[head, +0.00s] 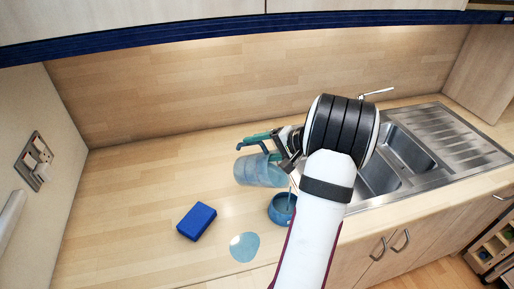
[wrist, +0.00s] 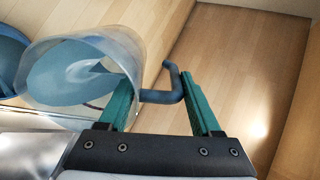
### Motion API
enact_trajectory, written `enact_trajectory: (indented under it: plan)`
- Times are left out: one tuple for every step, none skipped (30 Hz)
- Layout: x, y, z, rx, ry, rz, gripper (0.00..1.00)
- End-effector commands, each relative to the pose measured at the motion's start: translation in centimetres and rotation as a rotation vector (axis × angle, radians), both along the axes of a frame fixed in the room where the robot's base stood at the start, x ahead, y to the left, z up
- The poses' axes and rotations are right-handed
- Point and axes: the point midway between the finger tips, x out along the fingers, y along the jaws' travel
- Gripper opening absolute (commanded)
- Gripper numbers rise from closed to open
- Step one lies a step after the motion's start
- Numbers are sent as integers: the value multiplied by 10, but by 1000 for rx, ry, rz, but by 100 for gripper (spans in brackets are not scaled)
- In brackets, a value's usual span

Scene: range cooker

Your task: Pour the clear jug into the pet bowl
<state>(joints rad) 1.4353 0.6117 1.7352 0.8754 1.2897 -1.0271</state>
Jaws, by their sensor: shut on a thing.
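The clear jug (head: 258,172) is held above the counter, tilted, with blue liquid inside. In the wrist view the jug (wrist: 85,75) fills the upper left, and its dark blue handle (wrist: 168,92) lies between the teal fingers. My gripper (wrist: 162,103) is shut on that handle; in the head view my gripper (head: 268,138) is partly hidden by my wrist. The blue pet bowl (head: 281,210) stands on the counter below and right of the jug, partly hidden by my arm. A thin bluish streak (head: 290,187) runs down over the bowl. A blue shape at the wrist view's left edge is unclear.
A blue block (head: 196,221) lies on the counter left of the bowl. A flat pale blue patch (head: 244,247) is at the front; I cannot tell whether it is liquid. A steel sink (head: 408,150) with a tap is right. The left counter is clear.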

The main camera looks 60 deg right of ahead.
Motion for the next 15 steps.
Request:
enact_trajectory:
  plan:
    - [-2,0,0,2,-14,-2,0]
    - [-3,0,-1,1,-22,-3,0]
    - [-4,-1,-1,2,-34,-4,0]
    - [-5,-1,-1,2,-43,-4,0]
    - [-5,0,-1,2,-51,-3,0]
    - [-6,0,-2,1,-60,-3,0]
    - [-7,0,-2,1,-67,-2,0]
    - [-8,0,-2,1,-74,-2,0]
    - [-9,0,-2,1,-82,-2,0]
    - [-9,0,-2,0,-87,-3,0]
    - [-10,-1,-2,0,-91,-2,0]
    - [-10,-1,-2,-1,-96,-3,0]
    - [-10,-1,-2,-1,-99,-3,0]
    - [-10,-1,-2,-1,-101,-3,0]
    - [-10,-1,-2,-1,-103,-3,0]
